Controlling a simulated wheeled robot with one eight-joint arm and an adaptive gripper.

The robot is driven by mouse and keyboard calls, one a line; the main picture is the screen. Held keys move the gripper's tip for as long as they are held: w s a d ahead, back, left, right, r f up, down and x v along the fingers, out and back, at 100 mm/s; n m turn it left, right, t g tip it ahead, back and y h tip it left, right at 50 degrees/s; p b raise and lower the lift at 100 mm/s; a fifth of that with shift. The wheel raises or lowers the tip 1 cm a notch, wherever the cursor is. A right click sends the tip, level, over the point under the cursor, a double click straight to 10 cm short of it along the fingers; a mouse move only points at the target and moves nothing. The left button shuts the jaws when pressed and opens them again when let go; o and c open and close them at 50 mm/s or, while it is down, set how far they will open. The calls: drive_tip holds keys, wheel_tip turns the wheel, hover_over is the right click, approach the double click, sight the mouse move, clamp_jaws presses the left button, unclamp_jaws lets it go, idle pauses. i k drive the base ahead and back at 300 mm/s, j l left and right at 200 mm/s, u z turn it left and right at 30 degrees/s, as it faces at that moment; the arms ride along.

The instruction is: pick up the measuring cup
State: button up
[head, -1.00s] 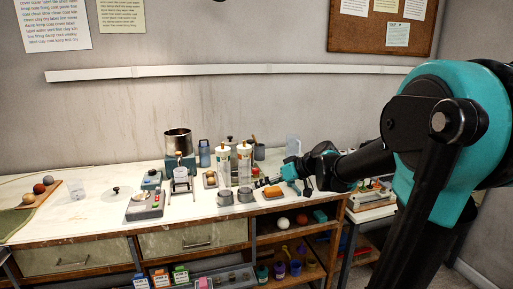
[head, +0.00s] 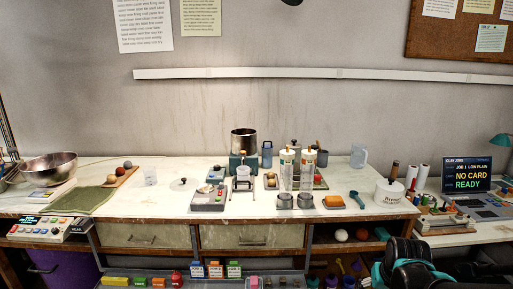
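A clear jug-like cup with a handle (head: 358,156) stands upright towards the back right of the white worktop. A smaller clear cup (head: 150,176) stands on the left part of the worktop. Either could be the measuring cup; markings are too small to read. My black and teal arm is low in the bottom right corner, in front of the bench and apart from both cups. My gripper's fingertips cannot be made out there.
A metal bowl (head: 49,168) stands far left. Worktop around the smaller cup is fairly clear.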

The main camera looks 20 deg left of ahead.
sight(150, 174)
drive_tip(key=u, duration=1.65)
drive_tip(key=i+j+u, duration=0.35)
drive_tip(key=i+j, duration=0.25)
